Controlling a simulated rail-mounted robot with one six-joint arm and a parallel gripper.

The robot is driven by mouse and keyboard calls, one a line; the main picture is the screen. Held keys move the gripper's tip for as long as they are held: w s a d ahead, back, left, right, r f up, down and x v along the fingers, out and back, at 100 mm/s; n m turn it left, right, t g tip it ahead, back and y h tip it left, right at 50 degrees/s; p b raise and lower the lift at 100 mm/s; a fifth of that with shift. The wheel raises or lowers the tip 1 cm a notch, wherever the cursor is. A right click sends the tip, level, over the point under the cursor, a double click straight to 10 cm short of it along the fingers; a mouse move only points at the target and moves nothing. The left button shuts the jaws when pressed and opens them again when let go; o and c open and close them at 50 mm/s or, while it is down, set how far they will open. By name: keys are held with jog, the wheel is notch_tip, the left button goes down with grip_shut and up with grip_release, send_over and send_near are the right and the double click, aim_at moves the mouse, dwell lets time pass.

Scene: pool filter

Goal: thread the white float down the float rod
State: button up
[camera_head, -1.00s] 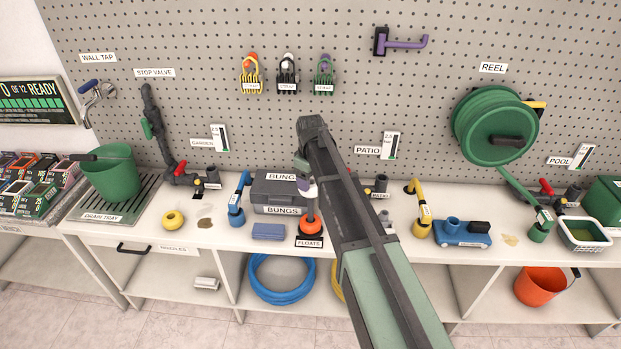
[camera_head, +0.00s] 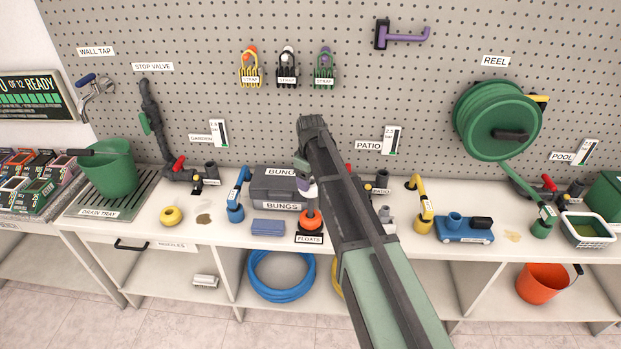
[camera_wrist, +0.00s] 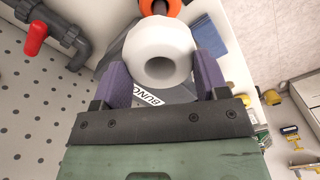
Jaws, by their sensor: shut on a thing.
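My gripper (camera_wrist: 158,85) has purple fingers and is shut on the white float (camera_wrist: 158,50), one finger on each side. The float's round hole faces the wrist camera. In the head view, my gripper (camera_head: 305,182) and part of the white float (camera_head: 308,191) show just above the floats stand, which carries an orange float (camera_head: 311,220). The orange float (camera_wrist: 160,5) also shows at the top edge of the wrist view with a dark centre, beyond the white one. The float rod is mostly hidden; I cannot tell whether the white float is around its tip.
The grey bungs box (camera_head: 285,187) stands close behind the floats stand. A blue sponge-like block (camera_head: 268,228) lies to its left. A grey fitting (camera_head: 386,217) stands right of my arm.

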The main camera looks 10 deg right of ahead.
aim_at(310, 199)
notch_tip(310, 199, down, 9)
jog(key=b, duration=0.9)
dwell(2.8)
jog(key=o, duration=1.1)
notch_tip(310, 199, up, 5)
jog(key=p, duration=0.5)
jog(key=shift+r, duration=0.1)
notch_tip(310, 199, up, 11)
jog(key=p, duration=1.1)
jog(key=shift+f, duration=0.2)
